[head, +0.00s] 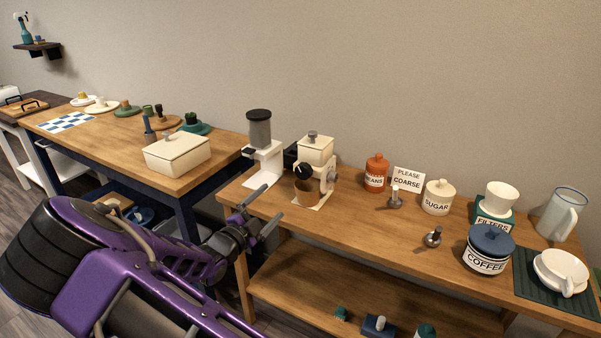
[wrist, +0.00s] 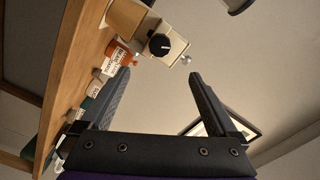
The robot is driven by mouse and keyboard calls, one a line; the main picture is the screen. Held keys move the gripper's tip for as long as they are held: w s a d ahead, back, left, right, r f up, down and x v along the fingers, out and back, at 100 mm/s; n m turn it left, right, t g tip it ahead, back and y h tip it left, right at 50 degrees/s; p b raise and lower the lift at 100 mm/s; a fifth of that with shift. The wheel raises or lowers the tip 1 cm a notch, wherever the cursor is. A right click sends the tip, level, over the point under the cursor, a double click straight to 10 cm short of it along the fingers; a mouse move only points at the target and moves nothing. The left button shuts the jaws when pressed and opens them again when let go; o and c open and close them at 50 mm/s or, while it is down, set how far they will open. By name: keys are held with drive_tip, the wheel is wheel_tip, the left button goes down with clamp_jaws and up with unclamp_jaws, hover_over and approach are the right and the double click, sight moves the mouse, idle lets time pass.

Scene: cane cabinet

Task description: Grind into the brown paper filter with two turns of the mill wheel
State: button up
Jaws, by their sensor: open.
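The mill is a cream box (head: 315,150) with a grey knob on top, standing on the wooden counter. A black dial (wrist: 160,45) is on its front. The brown paper filter (head: 306,192) stands open on the base below the dial. My gripper (head: 274,201) is open and empty, to the left of and in front of the mill. In the wrist view, the mill (wrist: 143,25) lies beyond my open fingers (wrist: 158,80).
A cream stand with a dark grey cylinder (head: 259,133) is close left of the mill. An orange beans jar (head: 375,174), a "PLEASE COARSE" card (head: 408,178) and a metal tamper-like tool (head: 395,199) are to its right. The counter's front middle is mostly clear.

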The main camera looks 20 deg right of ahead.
sight(302, 173)
drive_tip(key=b+x, duration=0.1)
drive_tip(key=x, duration=1.6)
drive_tip(key=shift+w+d+b, duration=0.1)
drive_tip(key=shift+b, duration=0.2)
drive_tip(key=c, duration=1.4)
drive_tip(key=shift+o, duration=0.2)
drive_tip(key=shift+r, duration=0.1)
drive_tip(key=shift+m, duration=0.3)
drive_tip(key=m+p, duration=0.2)
drive_tip(key=m, duration=0.2)
drive_tip(key=shift+m, duration=0.3)
drive_tip(key=m, duration=0.5)
drive_tip(key=shift+m, duration=0.3)
drive_tip(key=m, duration=0.5)
drive_tip(key=shift+b, duration=0.35)
drive_tip(key=m+b, duration=0.2)
drive_tip(key=m, duration=0.4)
drive_tip(key=shift+b, duration=0.3)
